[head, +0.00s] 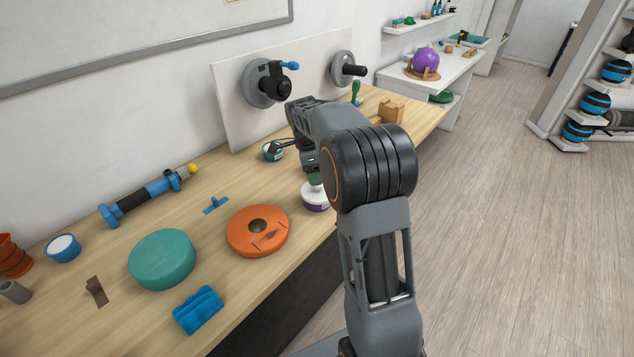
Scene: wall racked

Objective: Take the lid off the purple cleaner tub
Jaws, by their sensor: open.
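The purple cleaner tub (316,208) stands on the wooden bench near its front edge, right of an orange disc. Its white lid (312,193) is on top, and my arm hides its right side. My gripper (314,180) points down just above the lid, partly hidden behind my arm. It is open, and I cannot tell whether its fingers touch the lid.
The orange disc (257,231), a teal disc (162,259) and a blue block (198,310) lie to the left. A green tub (272,151) stands behind. A wall panel (225,100) with wheel-like fittings backs the bench.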

